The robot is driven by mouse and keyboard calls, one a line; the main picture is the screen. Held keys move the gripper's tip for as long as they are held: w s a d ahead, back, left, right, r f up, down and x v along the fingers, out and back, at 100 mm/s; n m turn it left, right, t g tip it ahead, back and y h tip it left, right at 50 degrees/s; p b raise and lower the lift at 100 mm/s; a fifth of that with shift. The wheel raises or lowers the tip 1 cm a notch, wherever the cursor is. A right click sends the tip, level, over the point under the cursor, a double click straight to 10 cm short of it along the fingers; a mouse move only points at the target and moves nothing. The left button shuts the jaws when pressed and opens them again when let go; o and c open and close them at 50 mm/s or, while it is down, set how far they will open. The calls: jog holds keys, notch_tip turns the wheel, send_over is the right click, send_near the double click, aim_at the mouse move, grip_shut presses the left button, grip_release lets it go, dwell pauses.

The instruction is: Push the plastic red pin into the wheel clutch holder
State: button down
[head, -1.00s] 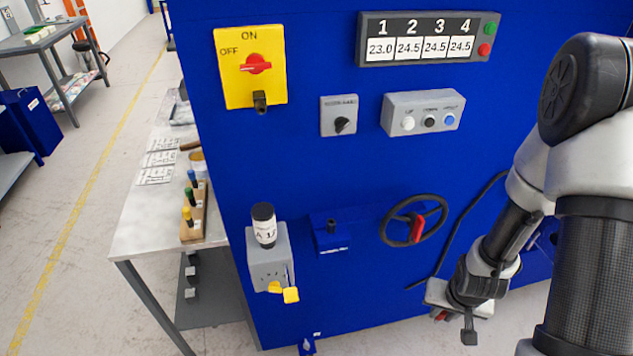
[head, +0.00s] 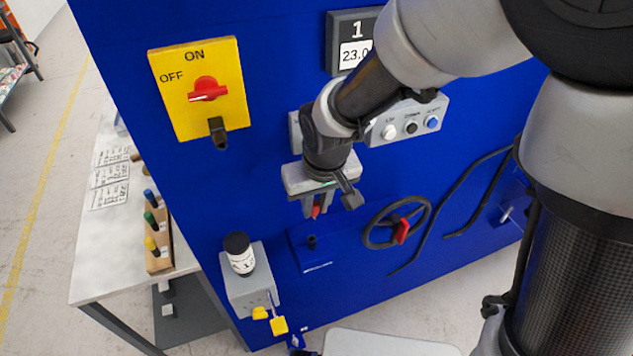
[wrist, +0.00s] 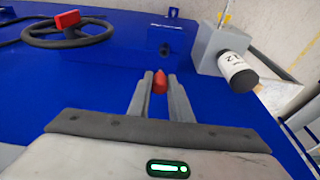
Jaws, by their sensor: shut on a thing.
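My gripper (head: 315,210) is shut on a small red pin (wrist: 160,82), its pointed end between the fingertips. The pin also shows as a bit of red below my gripper in the head view (head: 316,212). The pin is in the air, apart from the panel fittings. A blue ledge (head: 325,255) carries a short black round holder (head: 311,242), just below my gripper in the head view. In the wrist view the holder (wrist: 165,48) lies ahead of the fingertips, slightly right. I take it for the wheel clutch holder; its opening is too small to make out.
A black handwheel (head: 370,232) with a red handle (head: 402,231) is right of the ledge. A button box (head: 440,110) is close behind my wrist.

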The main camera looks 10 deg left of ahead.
aim_at(313, 213)
jog(key=shift+a+r, duration=0.2)
jog(key=shift+a, duration=0.05)
jog(key=shift+s+f+b, duration=0.2)
jog(key=shift+f+b, duration=0.5)
jog(key=shift+f, duration=0.05)
jog(key=shift+s+d+b+x, duration=0.15)
jog(key=shift+s+b+x, duration=0.05)
jog(key=shift+b+x, duration=0.8)
jog(key=shift+s+d+b+x, duration=0.15)
jog(key=shift+b+x, duration=0.55)
jog(key=shift+x, duration=0.5)
jog(key=shift+s+d+b+x, duration=0.1)
jog(key=shift+s+b+x, duration=0.1)
jog(key=shift+b+x, duration=0.75)
jog(key=shift+s+d+b+x, duration=0.1)
jog(key=shift+s+b+x, duration=0.1)
jog(key=shift+b+x, duration=0.7)
jog(key=c, duration=1.5)
grip_release()
jog(key=shift+c, duration=0.2)
jog(key=shift+w+a+p+v, duration=0.1)
jog(key=shift+w+p+v, duration=0.1)
jog(key=shift+p+v, duration=0.65)
jog(key=shift+w+a+p+v, duration=0.2)
jog(key=shift+p+v, duration=0.45)
jog(key=shift+v, duration=0.45)
jog(key=shift+w+a+p+v, duration=0.1)
jog(key=shift+w+p+v, duration=0.1)
jog(key=shift+p+v, duration=0.65)
jog(key=shift+r, duration=0.25)
